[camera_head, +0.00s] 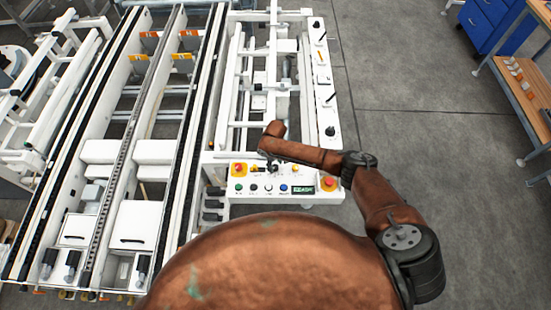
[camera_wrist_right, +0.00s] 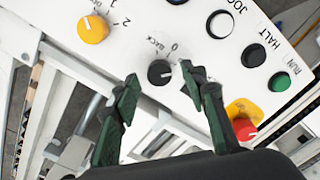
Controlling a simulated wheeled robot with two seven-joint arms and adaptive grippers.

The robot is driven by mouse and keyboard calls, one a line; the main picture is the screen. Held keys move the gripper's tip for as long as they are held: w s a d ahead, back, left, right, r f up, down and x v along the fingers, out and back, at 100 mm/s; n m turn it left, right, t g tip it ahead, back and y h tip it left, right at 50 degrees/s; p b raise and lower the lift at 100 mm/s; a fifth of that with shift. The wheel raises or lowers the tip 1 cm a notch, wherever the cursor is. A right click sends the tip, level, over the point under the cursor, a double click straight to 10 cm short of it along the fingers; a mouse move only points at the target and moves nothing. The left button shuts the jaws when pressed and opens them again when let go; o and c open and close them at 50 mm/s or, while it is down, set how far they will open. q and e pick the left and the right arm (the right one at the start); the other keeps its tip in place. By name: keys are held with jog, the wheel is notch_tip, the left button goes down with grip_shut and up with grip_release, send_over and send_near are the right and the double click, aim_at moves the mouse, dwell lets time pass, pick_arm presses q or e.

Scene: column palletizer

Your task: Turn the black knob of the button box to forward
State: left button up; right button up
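The button box (camera_head: 262,198) is a white panel at the near end of the white conveyor frame in the head view. Its black knob (camera_wrist_right: 159,72) shows in the right wrist view, with a small white mark on its right side. "BACK" and "0" are printed beside it; no forward label is readable. My right gripper (camera_wrist_right: 160,76) is open, its dark green fingers on either side of the knob with a visible gap to each. In the head view the right gripper (camera_head: 271,162) is over the panel's upper row and hides the knob. My left gripper is not in view.
A yellow knob (camera_wrist_right: 93,29) and several push buttons, including a green one (camera_wrist_right: 279,81), surround the black knob. A red emergency stop (camera_wrist_right: 245,128) sits close to the right finger. Conveyor rails (camera_head: 105,150) stand left; open floor (camera_head: 430,150) lies right.

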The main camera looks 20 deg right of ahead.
aim_at(275, 167)
notch_tip(275, 167, up, 11)
jog(key=shift+f, duration=0.2)
dwell(0.5)
